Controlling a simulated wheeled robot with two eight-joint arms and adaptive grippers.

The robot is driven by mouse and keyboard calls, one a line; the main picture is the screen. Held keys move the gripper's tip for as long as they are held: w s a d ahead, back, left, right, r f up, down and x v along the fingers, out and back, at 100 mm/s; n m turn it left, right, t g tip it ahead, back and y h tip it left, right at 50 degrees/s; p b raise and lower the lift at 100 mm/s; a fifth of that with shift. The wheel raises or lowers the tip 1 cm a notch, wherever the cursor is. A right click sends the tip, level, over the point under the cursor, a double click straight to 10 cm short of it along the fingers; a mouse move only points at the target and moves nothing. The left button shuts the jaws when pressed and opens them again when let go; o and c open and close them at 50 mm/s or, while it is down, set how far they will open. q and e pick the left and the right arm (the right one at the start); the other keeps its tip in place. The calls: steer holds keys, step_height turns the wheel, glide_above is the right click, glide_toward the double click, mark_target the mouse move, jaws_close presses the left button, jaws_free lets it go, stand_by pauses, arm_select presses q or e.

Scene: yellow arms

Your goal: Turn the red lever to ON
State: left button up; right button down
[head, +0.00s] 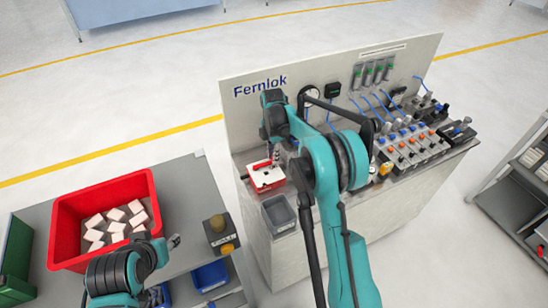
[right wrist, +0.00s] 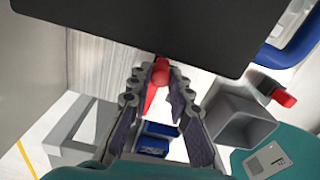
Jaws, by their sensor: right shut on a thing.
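A small red box with a white top (head: 268,181) sits at the left end of the panel bench. My right gripper (head: 275,160) reaches down onto it from above. In the right wrist view the red lever (right wrist: 160,75) is between the fingertips of my right gripper (right wrist: 157,78), which is shut on it. A large dark surface covers the top of that view and hides what lies beyond. I cannot read any ON mark or tell the lever's setting. My left gripper (head: 172,242) is at the lower left, over the grey table; its fingers are too small to judge.
The bench has an upright panel (head: 240,120) marked Fernlok, with hoses and a row of valves (head: 410,145) to the right. A grey bin (head: 279,214) stands just in front of the red box. A red crate (head: 62,225) of white blocks and a button box (head: 220,235) are left.

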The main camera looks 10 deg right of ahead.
steer(key=shift+w+n, duration=0.25)
steer(key=shift+n, duration=0.15)
steer(key=c, duration=1.4)
jaws_free()
step_height(320, 180, up, 12)
steer(key=shift+a, duration=0.1)
